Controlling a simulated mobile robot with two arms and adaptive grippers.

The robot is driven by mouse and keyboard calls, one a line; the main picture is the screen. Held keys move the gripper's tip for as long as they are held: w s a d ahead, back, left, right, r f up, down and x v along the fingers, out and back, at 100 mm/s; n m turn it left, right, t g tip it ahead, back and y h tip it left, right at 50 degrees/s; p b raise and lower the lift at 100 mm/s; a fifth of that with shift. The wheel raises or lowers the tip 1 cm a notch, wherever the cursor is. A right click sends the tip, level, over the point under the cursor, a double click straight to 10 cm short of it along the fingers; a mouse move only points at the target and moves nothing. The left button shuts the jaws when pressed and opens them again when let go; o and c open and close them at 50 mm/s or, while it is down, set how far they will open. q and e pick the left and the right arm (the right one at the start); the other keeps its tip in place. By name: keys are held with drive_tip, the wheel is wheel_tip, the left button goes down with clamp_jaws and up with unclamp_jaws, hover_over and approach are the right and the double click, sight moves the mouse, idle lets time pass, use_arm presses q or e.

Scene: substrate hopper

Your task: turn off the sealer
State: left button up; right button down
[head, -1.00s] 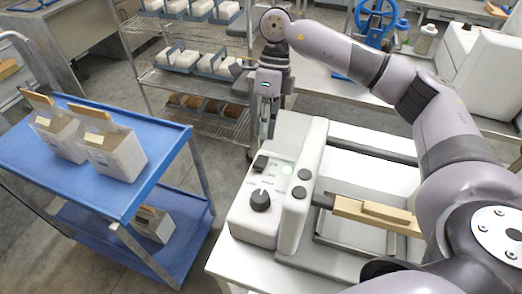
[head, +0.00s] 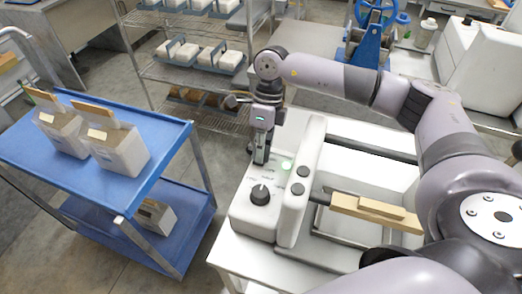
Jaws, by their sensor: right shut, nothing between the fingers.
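The sealer (head: 240,219) is a white machine on a white table. Its sloped panel has a black round knob (head: 260,195) and a pale green lamp (head: 287,164). I cannot tell whether the fingertips touch the switch. My left gripper is not in view.
A blue cart (head: 165,160) with white bags (head: 122,152) stands at left. A wire rack (head: 185,80) with trays is behind. A blue-wheeled device (head: 368,45) stands on the back table.

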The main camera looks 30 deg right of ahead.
drive_tip(key=shift+s+a+f, duration=0.1)
drive_tip(key=shift+f, duration=0.15)
drive_tip(key=shift+w+d+r+b, duration=0.1)
drive_tip(key=shift+w+d+b, duration=0.25)
drive_tip(key=shift+w+d, duration=0.25)
drive_tip(key=shift+r, duration=0.15)
drive_tip(key=v, duration=1.1)
drive_tip(key=shift+r, duration=0.45)
drive_tip(key=shift+a, duration=0.1)
